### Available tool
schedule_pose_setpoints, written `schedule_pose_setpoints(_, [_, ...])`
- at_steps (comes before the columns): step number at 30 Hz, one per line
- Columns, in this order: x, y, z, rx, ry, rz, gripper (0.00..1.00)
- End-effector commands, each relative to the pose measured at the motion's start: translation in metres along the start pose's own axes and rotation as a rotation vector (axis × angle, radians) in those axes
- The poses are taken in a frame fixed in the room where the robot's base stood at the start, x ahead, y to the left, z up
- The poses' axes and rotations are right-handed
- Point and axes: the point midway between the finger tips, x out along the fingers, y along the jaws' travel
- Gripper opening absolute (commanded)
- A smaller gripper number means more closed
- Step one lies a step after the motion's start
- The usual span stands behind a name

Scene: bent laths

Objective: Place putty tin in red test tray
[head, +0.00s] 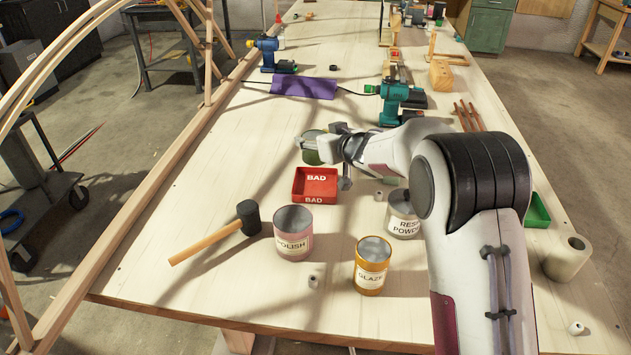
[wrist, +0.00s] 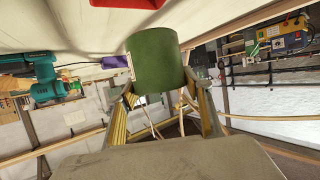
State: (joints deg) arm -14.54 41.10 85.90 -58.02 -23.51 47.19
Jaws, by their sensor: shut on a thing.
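A green tin (head: 312,155) is held by my gripper (head: 322,143), just behind the red tray in the head view. Its label cannot be read, but no other tin in view reads putty. In the wrist view the green tin (wrist: 158,62) sits between the two fingers, with a pale label edge on its left side. The red test tray (head: 300,197), marked BAD, lies on the bench and looks empty. A red strip of the tray (wrist: 140,3) shows at the top of the wrist view. The tin is outside the tray; its height above the bench is hard to tell.
Tins marked POLISH (head: 293,232), GLAZE (head: 371,267) and RESIN POWDER (head: 403,222) stand in front of the tray. A mallet (head: 222,232) lies at the left. A green tray (head: 537,210) is partly behind my arm.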

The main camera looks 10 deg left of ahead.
Motion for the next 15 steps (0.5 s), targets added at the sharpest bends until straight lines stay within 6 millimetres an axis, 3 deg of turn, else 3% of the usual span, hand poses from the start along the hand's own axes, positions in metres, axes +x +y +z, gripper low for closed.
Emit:
schedule_pose_setpoints(8, [0.001, 0.0, 0.001, 0.0, 0.001, 0.0, 0.17])
schedule_pose_setpoints(15, [0.009, 0.0, 0.021, 0.0, -0.001, 0.0, 0.17])
